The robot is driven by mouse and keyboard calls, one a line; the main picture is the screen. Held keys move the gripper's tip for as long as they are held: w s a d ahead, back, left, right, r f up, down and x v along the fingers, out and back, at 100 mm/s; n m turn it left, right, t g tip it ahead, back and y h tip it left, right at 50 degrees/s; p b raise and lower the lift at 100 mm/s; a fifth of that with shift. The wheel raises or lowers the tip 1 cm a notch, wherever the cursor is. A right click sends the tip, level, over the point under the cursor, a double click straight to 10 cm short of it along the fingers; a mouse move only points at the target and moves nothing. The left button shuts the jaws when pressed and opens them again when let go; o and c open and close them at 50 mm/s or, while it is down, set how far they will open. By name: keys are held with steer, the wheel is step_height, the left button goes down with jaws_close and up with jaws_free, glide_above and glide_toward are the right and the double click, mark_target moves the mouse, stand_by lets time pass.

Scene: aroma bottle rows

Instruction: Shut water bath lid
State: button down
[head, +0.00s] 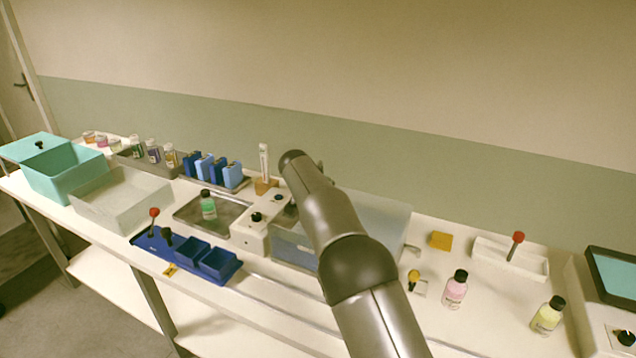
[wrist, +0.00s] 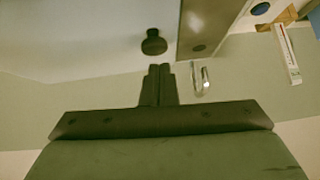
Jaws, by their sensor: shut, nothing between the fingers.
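A translucent bluish box (head: 294,250) sits mid-bench, partly behind my arm. A pale see-through panel (head: 375,222) rises at its back; it looks like a raised lid, but I cannot tell how it is joined. In the head view my arm hides most of this area, and my fingers cannot be made out. In the wrist view my gripper (wrist: 158,85) is shut and empty, its fingertips just below a dark round knob (wrist: 153,42) on a pale surface. I cannot tell whether they touch. A bent metal hook (wrist: 202,80) shows to their right.
A white control block (head: 256,235) stands beside a metal basin (head: 180,213) holding a green bottle (head: 208,205). A thermometer (head: 263,160) stands behind; it also shows in the wrist view (wrist: 288,55). A blue rack (head: 185,258) lies in front. Pink (head: 455,290) and yellow (head: 547,317) bottles stand right.

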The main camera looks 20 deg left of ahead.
steer(key=shift+a+f, duration=0.15)
steer(key=shift+f, duration=0.7)
steer(key=shift+s+f, duration=0.1)
steer(key=shift+f, duration=0.1)
steer(key=shift+r, duration=0.5)
steer(key=r+p, duration=0.1)
steer(key=r, duration=0.1)
steer(key=r+p, duration=0.1)
steer(key=shift+w+a+r, duration=0.1)
steer(key=shift+w+r, duration=0.1)
steer(key=shift+r, duration=0.2)
steer(key=b+v, duration=0.3)
steer(key=v, duration=0.7)
steer(key=s+d+g, duration=0.2)
steer(key=s+d, duration=0.2)
steer(key=d, duration=1)
steer(key=s+d+g, duration=0.2)
steer(key=s+d, duration=0.1)
steer(key=d, duration=1.1)
steer(key=s+d+f+g, duration=0.1)
steer(key=s+d+f, duration=0.2)
steer(key=s, duration=0.7)
steer(key=s+d+f+g, duration=0.1)
steer(key=s+d+f, duration=0.3)
steer(key=s+d, duration=0.4)
steer(key=s+d+f+n+g, duration=0.1)
steer(key=s+d+f, duration=0.3)
steer(key=s, duration=0.9)
steer(key=shift+d+g, duration=0.5)
steer(key=shift+d, duration=0.4)
